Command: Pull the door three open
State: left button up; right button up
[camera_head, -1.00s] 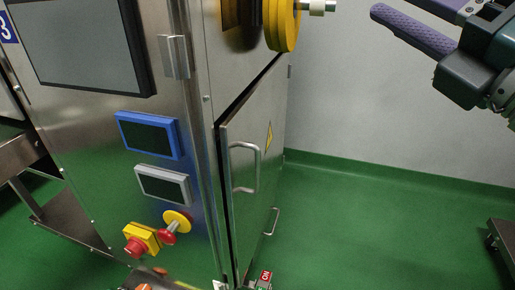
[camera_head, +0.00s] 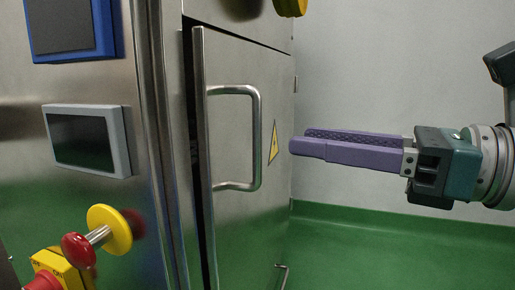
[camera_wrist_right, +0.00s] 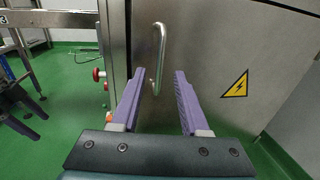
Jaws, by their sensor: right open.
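The steel door (camera_head: 235,225) on the side of the machine carries a vertical bar handle (camera_head: 257,138) and a yellow warning triangle (camera_head: 273,142). A dark gap shows along the door's left edge, so it stands slightly ajar. My right gripper (camera_head: 300,146), with purple fingers, is to the right of the handle and apart from it. In the right wrist view the door (camera_wrist_right: 215,50) fills the middle, and the handle (camera_wrist_right: 158,58) lies ahead, between the open fingers (camera_wrist_right: 158,85). Nothing is between the fingertips.
Left of the door, the machine front has a blue-framed screen (camera_head: 72,28), a grey-framed screen (camera_head: 87,140), a yellow and red knob (camera_head: 108,230) and a red button on a yellow box (camera_head: 50,272). Green floor (camera_head: 400,250) is free at the right.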

jog(key=b, duration=0.2)
send_over(257, 177)
jog(key=shift+w, duration=0.3)
grip_shut()
dwell(1.2)
